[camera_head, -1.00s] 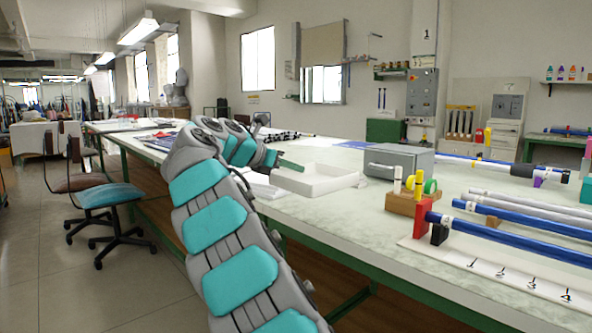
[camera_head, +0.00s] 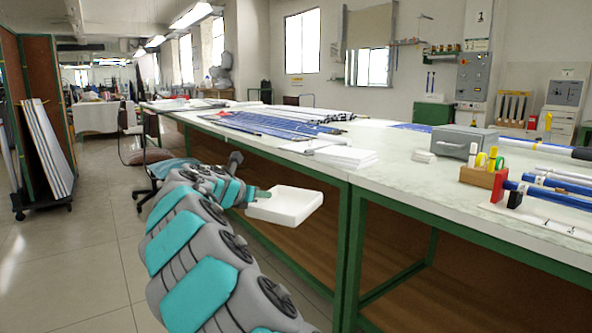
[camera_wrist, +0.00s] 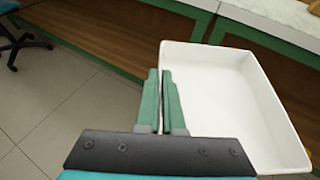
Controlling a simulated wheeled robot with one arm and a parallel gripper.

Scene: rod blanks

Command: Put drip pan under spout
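The drip pan (camera_head: 287,206) is a shallow white rectangular tray, empty inside. It is off the table, held in the air in front of the table's front side, roughly level. My gripper (camera_head: 260,195) is shut on one side wall of it. In the wrist view the two green fingers of my gripper (camera_wrist: 160,74) are close together at the left wall of the drip pan (camera_wrist: 220,95), which extends to the right. I cannot make out a spout in either view.
The long white-topped table (camera_head: 400,172) with green legs stands just behind the pan. On it are blue rods (camera_head: 270,122), white sheets (camera_head: 345,157), a grey box (camera_head: 465,142) and a rod stand (camera_head: 484,178). A blue chair (camera_head: 170,168) stands left. Floor is open at left.

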